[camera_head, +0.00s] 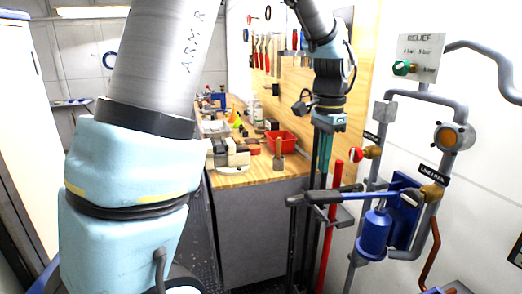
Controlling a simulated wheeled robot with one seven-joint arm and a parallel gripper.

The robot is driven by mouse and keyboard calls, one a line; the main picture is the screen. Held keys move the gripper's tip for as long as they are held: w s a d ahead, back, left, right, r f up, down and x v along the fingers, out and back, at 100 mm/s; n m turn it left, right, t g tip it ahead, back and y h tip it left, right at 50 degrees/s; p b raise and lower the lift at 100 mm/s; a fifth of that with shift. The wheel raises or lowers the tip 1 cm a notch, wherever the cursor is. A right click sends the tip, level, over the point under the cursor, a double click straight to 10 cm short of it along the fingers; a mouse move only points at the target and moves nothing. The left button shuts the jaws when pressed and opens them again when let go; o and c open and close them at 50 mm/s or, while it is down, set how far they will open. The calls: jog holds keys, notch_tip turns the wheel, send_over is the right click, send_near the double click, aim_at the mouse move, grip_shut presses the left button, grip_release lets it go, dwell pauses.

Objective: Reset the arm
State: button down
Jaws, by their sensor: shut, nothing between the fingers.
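My arm (140,170) fills the left of the view and comes back in from the top centre. My gripper (324,170) hangs from it, pointing down, with its teal fingers shut and nothing seen between them. The fingertips are just above, in the picture, a horizontal lever (345,195) with a blue sleeve and dark grip. I cannot tell whether they touch it.
A wooden workbench (262,172) with a red bin (281,141) stands behind.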

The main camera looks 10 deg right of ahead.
jog(key=s+a+f+n, duration=0.1)
jog(key=a+f+n, duration=0.2)
jog(key=a, duration=0.6)
jog(key=s+a+f+n+t+b, duration=0.1)
jog(key=s+a+f+n, duration=0.1)
jog(key=a+n, duration=0.4)
jog(key=s+a+f+n, duration=0.1)
jog(key=a+f+n, duration=0.3)
jog(key=a, duration=0.9)
jog(key=shift+s+a+f+n+t, duration=0.15)
jog(key=shift+s+f+n+t, duration=0.1)
jog(key=shift+s+n+t, duration=0.1)
